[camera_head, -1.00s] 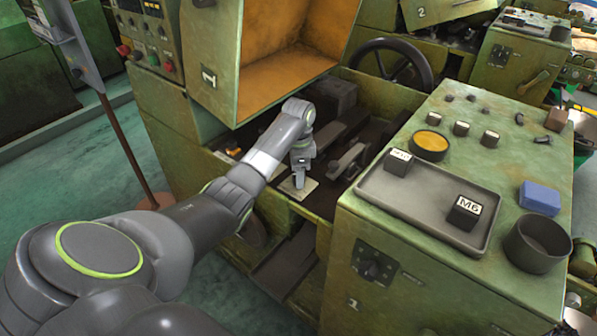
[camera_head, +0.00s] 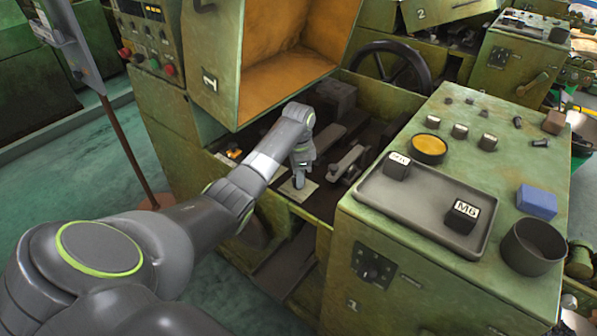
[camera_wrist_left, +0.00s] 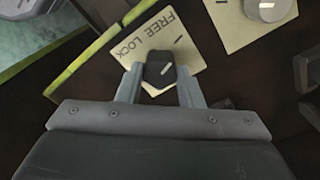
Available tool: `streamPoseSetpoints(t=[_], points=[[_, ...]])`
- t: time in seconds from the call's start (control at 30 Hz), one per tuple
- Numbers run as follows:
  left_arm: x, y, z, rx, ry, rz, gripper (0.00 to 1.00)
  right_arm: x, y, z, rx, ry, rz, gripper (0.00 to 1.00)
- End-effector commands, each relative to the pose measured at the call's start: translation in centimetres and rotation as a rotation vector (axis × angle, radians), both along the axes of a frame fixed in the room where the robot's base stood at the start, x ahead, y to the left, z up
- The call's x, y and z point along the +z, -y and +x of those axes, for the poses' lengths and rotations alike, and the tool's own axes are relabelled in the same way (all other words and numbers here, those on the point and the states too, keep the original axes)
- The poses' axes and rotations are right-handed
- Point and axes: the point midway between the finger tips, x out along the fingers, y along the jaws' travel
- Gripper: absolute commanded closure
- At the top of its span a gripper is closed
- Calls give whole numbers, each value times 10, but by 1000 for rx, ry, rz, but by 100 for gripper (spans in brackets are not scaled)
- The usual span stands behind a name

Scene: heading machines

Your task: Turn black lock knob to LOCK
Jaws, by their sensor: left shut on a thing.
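The black lock knob (camera_wrist_left: 160,70) sits on a pale plate (camera_wrist_left: 146,34) lettered FREE and LOCK, seen in the left wrist view. A short white line on the knob's top lies at a slant; I cannot tell which word it points to. My left gripper (camera_wrist_left: 160,84) is shut on the knob, one finger on each side. In the head view my left gripper (camera_head: 299,183) reaches down to the plate (camera_head: 308,192) inside the machine's recess, and the knob is mostly hidden there. My right gripper is not in view.
A second plate (camera_wrist_left: 235,27) with a grey knob (camera_wrist_left: 266,8) lies close by. In the head view, a green cabinet (camera_head: 400,285) stands right of the arm, bearing a tray (camera_head: 420,205) with M6 and another block, and a dark cup (camera_head: 532,247). An open orange-lined hood (camera_head: 290,75) is behind.

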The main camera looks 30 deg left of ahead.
Motion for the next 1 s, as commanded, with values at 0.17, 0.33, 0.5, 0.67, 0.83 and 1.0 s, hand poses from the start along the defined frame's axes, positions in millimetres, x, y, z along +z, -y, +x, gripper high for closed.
streamPoseSetpoints(t=[0.17, 0.33, 0.5, 0.67, 0.83, 1.0], points=[[6, 1, 0, 121, -1, -1, 89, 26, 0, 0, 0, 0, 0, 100], [7, 0, 0, 276, -2, -1, 89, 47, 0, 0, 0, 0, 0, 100], [6, 1, 0, 438, -1, -1, 89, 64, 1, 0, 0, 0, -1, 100], [5, 0, 0, 589, -2, 0, 89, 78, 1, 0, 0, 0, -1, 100], [4, 0, 1, 752, 0, 0, 89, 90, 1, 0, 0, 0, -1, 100], [4, 0, 0, 913, -1, 0, 89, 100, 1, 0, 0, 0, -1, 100]])
